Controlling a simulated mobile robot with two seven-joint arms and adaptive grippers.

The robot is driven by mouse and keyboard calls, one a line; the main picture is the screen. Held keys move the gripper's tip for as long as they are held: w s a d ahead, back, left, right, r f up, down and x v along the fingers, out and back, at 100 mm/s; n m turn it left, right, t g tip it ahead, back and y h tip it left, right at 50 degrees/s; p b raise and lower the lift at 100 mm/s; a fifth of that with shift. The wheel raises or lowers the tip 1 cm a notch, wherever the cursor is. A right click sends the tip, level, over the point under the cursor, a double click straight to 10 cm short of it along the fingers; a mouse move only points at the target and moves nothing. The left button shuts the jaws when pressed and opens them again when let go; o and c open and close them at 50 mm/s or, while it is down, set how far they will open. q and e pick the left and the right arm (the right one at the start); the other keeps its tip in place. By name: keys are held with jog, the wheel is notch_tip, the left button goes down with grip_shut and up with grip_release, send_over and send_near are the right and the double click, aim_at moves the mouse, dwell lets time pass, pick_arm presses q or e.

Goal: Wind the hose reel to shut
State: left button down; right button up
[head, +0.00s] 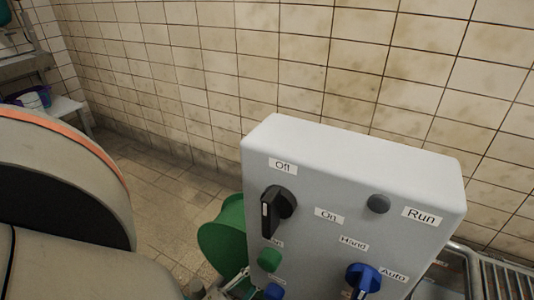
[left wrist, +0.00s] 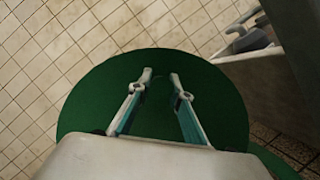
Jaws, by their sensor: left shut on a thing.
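The hose reel shows as a green round disc (head: 220,240) in the head view, low and partly hidden behind a grey control box. In the left wrist view its green face (left wrist: 90,105) fills the middle. My left gripper (left wrist: 161,78) reaches over this face, its two fingers a small gap apart and closed on a part of the reel. That part is green on green and hard to make out. In the head view only a bit of the left gripper (head: 236,280) shows beside the box. My right gripper is not in view. The hose itself cannot be made out.
The grey control box (head: 350,165) with black, green and blue knobs stands close on the right. A tiled wall (head: 300,60) runs behind. A metal grating (head: 505,275) is at lower right. Tiled floor (head: 165,205) is clear left of the reel.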

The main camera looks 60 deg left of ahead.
pick_arm(q)
jog(key=shift+s+a+r+n+y, duration=0.35)
jog(key=shift+a+n, duration=0.1)
jog(key=shift+n, duration=0.25)
jog(key=shift+s+a+r+n+y, duration=0.25)
jog(key=shift+a+n+y, duration=0.15)
jog(key=shift+n, duration=0.3)
jog(key=shift+a, duration=0.1)
jog(key=c, duration=1.8)
grip_release()
jog(key=shift+c, duration=0.2)
jog(key=v, duration=1.2)
